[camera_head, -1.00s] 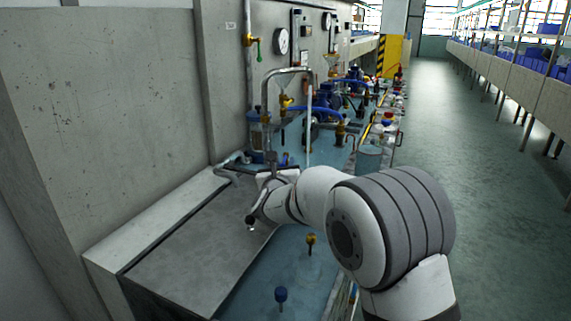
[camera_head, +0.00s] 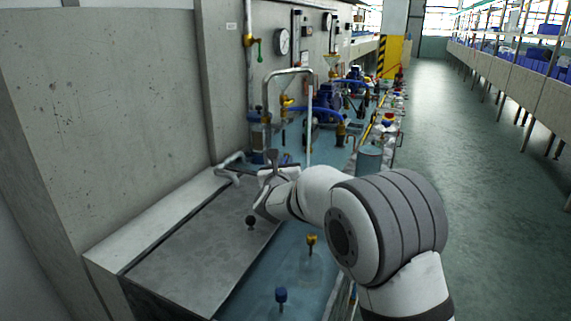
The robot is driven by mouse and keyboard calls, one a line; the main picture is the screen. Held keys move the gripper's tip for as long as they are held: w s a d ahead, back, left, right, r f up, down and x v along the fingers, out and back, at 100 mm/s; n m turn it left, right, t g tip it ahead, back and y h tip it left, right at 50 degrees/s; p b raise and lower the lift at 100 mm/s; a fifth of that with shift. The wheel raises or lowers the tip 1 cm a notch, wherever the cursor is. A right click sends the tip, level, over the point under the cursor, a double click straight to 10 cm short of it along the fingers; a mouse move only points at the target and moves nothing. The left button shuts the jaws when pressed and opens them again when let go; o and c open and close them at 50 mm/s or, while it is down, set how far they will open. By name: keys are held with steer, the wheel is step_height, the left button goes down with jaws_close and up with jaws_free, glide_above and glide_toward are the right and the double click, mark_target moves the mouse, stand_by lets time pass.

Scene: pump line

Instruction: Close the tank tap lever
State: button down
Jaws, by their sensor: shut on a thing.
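A grey tank with a flat lid (camera_head: 190,262) lies at the lower left, against the wall. A small black knob (camera_head: 250,222) shows near its right edge. My gripper (camera_head: 271,161) is at the tank's far end, beside a grey bar and a pale bent pipe (camera_head: 232,160). It is small and partly hidden by my own wrist. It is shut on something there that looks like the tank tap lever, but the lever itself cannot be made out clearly.
A wall pipe with a green-handled valve (camera_head: 258,48) stands behind. A bent metal pipe (camera_head: 288,72) rises beyond my gripper. The aisle (camera_head: 445,200) at right is clear.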

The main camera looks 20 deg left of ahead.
steer(key=shift+a+m+h+b, duration=0.3)
steer(key=shift+m+h, duration=0.3)
steer(key=shift+h, duration=0.35)
steer(key=shift+a+m+h+b, duration=0.25)
steer(key=shift+m+h, duration=0.35)
steer(key=shift+h, duration=0.35)
steer(key=shift+a+r+m+h, duration=0.15)
steer(key=shift+m+h, duration=0.35)
steer(key=shift+h, duration=0.3)
steer(key=c, duration=1.5)
jaws_free()
steer(key=shift+s, duration=0.1)
steer(key=s, duration=0.7)
steer(key=shift+s+a, duration=0.35)
steer(key=shift+a, duration=0.05)
